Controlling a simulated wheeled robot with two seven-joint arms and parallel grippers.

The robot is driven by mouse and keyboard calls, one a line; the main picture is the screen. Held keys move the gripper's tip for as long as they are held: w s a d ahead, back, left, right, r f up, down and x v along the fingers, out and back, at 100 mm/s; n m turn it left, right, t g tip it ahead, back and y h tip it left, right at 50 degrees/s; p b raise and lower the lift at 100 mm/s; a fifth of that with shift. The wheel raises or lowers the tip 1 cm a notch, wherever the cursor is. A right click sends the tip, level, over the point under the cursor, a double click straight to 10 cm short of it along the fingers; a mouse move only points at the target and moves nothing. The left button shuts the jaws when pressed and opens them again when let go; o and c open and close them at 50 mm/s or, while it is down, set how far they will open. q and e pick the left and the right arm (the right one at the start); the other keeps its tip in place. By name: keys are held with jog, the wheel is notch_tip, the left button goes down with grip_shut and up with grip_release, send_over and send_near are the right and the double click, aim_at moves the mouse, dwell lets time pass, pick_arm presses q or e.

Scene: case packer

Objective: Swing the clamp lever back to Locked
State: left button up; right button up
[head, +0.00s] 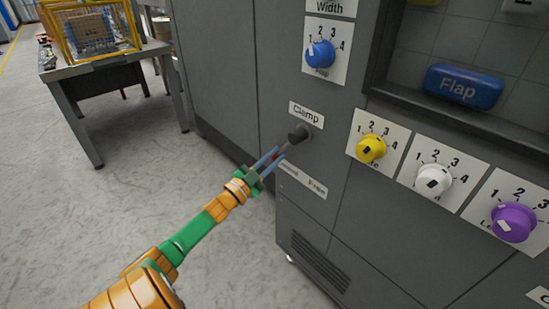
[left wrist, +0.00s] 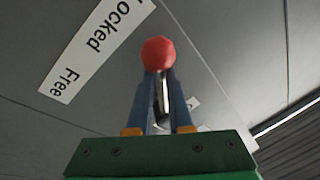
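The clamp lever has a dark round pivot (head: 301,134) on the grey cabinet, below the "Clamp" label (head: 306,114). In the left wrist view its red knob (left wrist: 158,50) sits at the blue fingertips. My left gripper (head: 272,158) has its fingers close together on the lever at the knob, in front of the cabinet. The "Locked / Free" plate (head: 309,184) is below the pivot; the gripper hides part of "Locked" in the head view. The plate reads clearly in the left wrist view (left wrist: 95,42). My right gripper is not in view.
A blue "Width" dial (head: 320,54) is above the lever. Yellow (head: 371,149), white (head: 433,180) and purple (head: 514,222) dials are to the right, under a blue "Flap" block (head: 463,86). A table (head: 100,66) stands at the far left; the floor between is clear.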

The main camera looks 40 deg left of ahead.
pick_arm(q)
jog(key=o, duration=0.4)
jog(key=shift+a+f, duration=0.1)
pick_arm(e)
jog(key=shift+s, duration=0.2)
pick_arm(q)
jog(key=p+v, duration=0.1)
jog(key=v, duration=0.6)
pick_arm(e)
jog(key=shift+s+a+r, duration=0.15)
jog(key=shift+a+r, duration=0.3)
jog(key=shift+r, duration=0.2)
pick_arm(q)
jog(key=shift+s, duration=0.1)
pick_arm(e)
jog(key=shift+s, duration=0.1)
